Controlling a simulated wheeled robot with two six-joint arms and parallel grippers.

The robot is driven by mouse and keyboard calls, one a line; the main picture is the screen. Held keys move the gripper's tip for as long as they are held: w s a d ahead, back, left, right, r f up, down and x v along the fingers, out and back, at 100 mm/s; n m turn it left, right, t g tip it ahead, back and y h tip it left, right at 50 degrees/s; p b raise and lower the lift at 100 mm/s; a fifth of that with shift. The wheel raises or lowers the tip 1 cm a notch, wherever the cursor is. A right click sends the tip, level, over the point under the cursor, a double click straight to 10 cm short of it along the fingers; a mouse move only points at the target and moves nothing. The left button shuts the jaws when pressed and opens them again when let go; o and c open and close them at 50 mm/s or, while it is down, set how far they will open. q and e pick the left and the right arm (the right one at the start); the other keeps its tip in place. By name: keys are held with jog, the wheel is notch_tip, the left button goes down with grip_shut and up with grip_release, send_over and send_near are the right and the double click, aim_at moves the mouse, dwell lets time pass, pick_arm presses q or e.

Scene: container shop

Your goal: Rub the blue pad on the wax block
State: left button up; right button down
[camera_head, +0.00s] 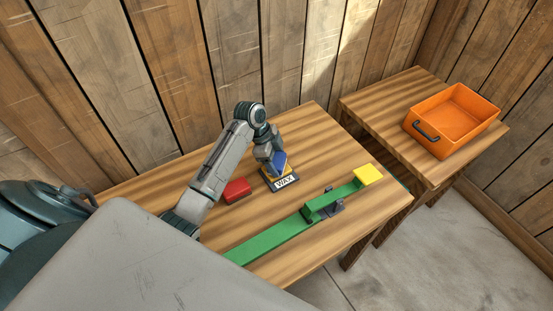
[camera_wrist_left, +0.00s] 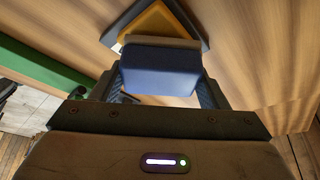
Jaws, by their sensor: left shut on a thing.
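My left gripper (camera_head: 273,160) is shut on the blue pad (camera_head: 280,163). The pad also shows between the fingers in the left wrist view (camera_wrist_left: 160,72). The wax block (camera_head: 286,184), in a dark holder with a white WAX label, sits on the wooden table. Its amber top (camera_wrist_left: 155,24) shows just beyond the pad in the left wrist view. The pad is at the wax block, covering part of its top in the head view; I cannot tell whether they touch. My right gripper is not in view.
A red block (camera_head: 236,190) lies left of the wax block. A long green bar (camera_head: 285,233) with a yellow end piece (camera_head: 368,175) runs along the table's front side. An orange crate (camera_head: 463,112) stands on a separate table at right. Plank walls stand behind.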

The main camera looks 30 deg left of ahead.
aim_at(276, 160)
pick_arm(q)
jog(key=shift+f, duration=0.35)
dwell(0.7)
dwell(0.6)
jog(key=shift+s+f, duration=0.1)
dwell(0.5)
notch_tip(276, 160, up, 7)
jog(key=p, duration=0.7)
dwell(0.5)
